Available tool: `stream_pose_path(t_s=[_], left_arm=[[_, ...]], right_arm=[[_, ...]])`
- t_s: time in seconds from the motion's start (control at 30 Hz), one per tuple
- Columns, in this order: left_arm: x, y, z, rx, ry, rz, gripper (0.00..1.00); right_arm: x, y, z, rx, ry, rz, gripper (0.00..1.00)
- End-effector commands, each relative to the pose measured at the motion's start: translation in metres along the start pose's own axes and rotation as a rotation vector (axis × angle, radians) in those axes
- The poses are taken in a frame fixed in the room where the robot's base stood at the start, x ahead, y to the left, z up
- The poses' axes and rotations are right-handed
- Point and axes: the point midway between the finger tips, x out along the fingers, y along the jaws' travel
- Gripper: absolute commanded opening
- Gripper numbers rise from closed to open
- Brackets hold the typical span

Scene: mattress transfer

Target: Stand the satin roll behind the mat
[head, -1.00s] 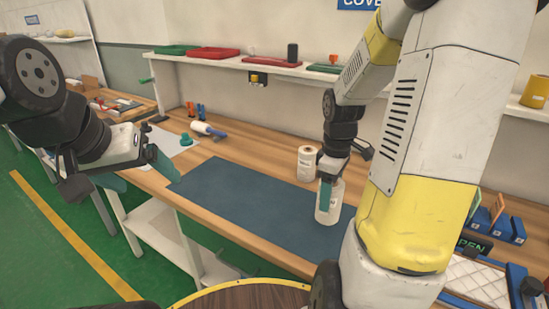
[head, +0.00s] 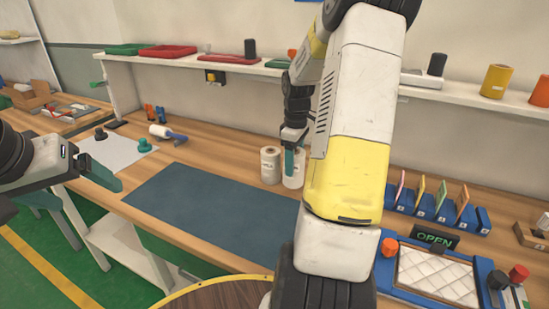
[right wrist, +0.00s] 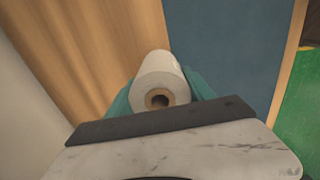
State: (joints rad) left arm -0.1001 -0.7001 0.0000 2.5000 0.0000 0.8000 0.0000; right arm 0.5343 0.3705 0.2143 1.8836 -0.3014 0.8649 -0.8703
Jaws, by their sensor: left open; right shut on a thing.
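The dark blue mat (head: 205,212) lies flat on the wooden bench. My right gripper (head: 292,158) is shut on a white roll, the satin roll (head: 292,180), which is upright behind the mat's back edge. In the right wrist view the satin roll (right wrist: 158,75) sits between the teal fingers, over bare wood beside the mat (right wrist: 225,40). I cannot tell whether its base touches the bench. A similar white roll (head: 270,166) stands close on its left in the head view. My left gripper (head: 104,178) is open and empty near the bench's front left.
A shelf (head: 225,66) runs above the bench's back. A lint roller (head: 165,133) and a teal knob (head: 144,146) are at the left. A blue rack (head: 437,212) and a quilted pad in a blue tray (head: 438,277) are at the right. My right arm hides part of the bench.

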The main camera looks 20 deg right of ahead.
Motion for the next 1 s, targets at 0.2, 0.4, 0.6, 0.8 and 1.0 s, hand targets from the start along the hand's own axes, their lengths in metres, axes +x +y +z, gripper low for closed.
stream_pose_path(t_s=[0.2, 0.4, 0.6, 0.8, 1.0], left_arm=[[0.000, 0.000, 0.000, 0.000, 0.000, 0.000, 0.86], [0.000, 0.000, 0.000, 0.000, 0.000, 0.000, 0.86], [0.000, 0.000, 0.000, 0.000, 0.000, 0.000, 0.86], [0.000, 0.000, 0.000, 0.000, 0.000, 0.000, 0.86], [0.000, 0.000, 0.000, 0.000, 0.000, 0.000, 0.86]], right_arm=[[0.003, 0.030, -0.007, -0.001, 0.000, 0.001, 0.03], [0.017, 0.032, -0.007, -0.001, -0.001, -0.002, 0.03], [0.038, 0.032, -0.007, -0.002, -0.001, 0.000, 0.03], [0.038, 0.032, -0.007, -0.001, 0.000, 0.002, 0.03], [0.041, 0.032, -0.007, -0.001, 0.000, 0.000, 0.75]])
